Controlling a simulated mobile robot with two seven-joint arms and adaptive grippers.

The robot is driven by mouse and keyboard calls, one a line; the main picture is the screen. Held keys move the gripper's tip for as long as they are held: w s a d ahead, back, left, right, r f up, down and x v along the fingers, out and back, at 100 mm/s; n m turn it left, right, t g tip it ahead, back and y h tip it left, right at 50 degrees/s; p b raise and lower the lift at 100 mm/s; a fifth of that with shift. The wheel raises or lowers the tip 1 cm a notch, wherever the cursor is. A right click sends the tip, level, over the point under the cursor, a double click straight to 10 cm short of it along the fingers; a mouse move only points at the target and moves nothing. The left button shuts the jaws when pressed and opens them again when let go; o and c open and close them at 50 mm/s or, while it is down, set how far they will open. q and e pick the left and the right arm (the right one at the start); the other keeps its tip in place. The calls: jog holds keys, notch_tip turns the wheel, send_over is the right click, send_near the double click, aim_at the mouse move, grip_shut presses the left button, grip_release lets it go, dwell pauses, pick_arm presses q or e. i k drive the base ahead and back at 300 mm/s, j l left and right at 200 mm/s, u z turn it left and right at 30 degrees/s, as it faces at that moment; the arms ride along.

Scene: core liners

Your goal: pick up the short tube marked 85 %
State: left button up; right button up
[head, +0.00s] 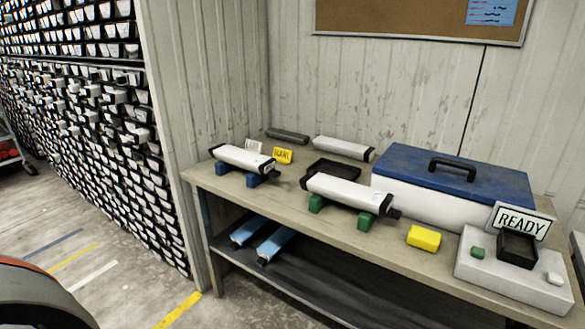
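No marking of 85 % can be read on any tube from here. A white tube with black ends (240,157) rests on blue supports at the left of the bench. A second white tube (345,190) rests on green supports nearer the middle. A third white tube (340,147) lies behind, towards the wall, with a thin dark grey bar or tube (287,135) to its left. Two light blue tubes or boxes (249,231) lie on the lower shelf. Neither of my grippers is in view.
The bench (380,248) stands against a wall. It also holds a black tray (333,168), a blue-lidded white box (400,201), a yellow block (423,237) and a white device (500,272) with a READY sign (521,222).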

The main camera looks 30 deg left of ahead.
aim_at(262, 166)
jog(key=i+j+u, duration=0.1)
jog(key=j, duration=0.3)
jog(key=i+j+u, duration=0.1)
jog(key=j, duration=0.3)
jog(key=i+j+u, duration=0.15)
jog(key=j, duration=0.25)
jog(key=i, duration=0.1)
